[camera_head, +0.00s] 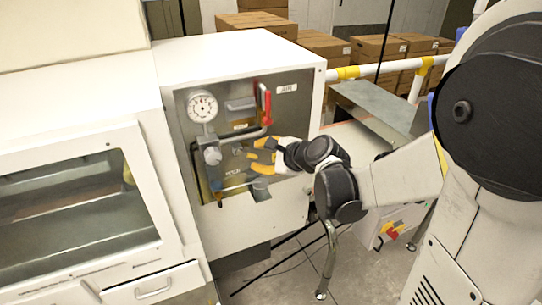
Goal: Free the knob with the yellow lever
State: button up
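A grey regulator knob (212,155) sits on the steel panel (230,190), below a round dial gauge (203,107). A red lever (266,103) stands upright on the pipe at upper right. My gripper (250,156) reaches in from the right, in front of the panel, to the right of the knob and apart from it. Its yellow-tipped fingers look spread, with no object clearly between them. I cannot pick out a yellow lever apart from the yellow fingers; the gripper hides part of the panel.
A grey ledge (260,190) juts out below my gripper. A glass-fronted cabinet (75,200) stands at left. A white rail (390,67) with yellow bands and cardboard boxes (330,45) are behind. A steel belt table (375,105) is at right.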

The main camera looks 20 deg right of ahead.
jog(key=v, duration=0.8)
jog(key=s+a+f+n+g+h+b, duration=0.1)
jog(key=s+a+f+n+g+h, duration=0.1)
jog(key=s+n, duration=0.6)
jog(key=s+a+f+n+g+h+b, duration=0.1)
jog(key=s+a+f+n, duration=0.3)
jog(key=s+n, duration=0.4)
jog(key=n+g+b, duration=0.1)
jog(key=n, duration=0.4)
jog(key=shift+s+a+f+g+h, duration=0.3)
jog(key=shift+a+h, duration=0.1)
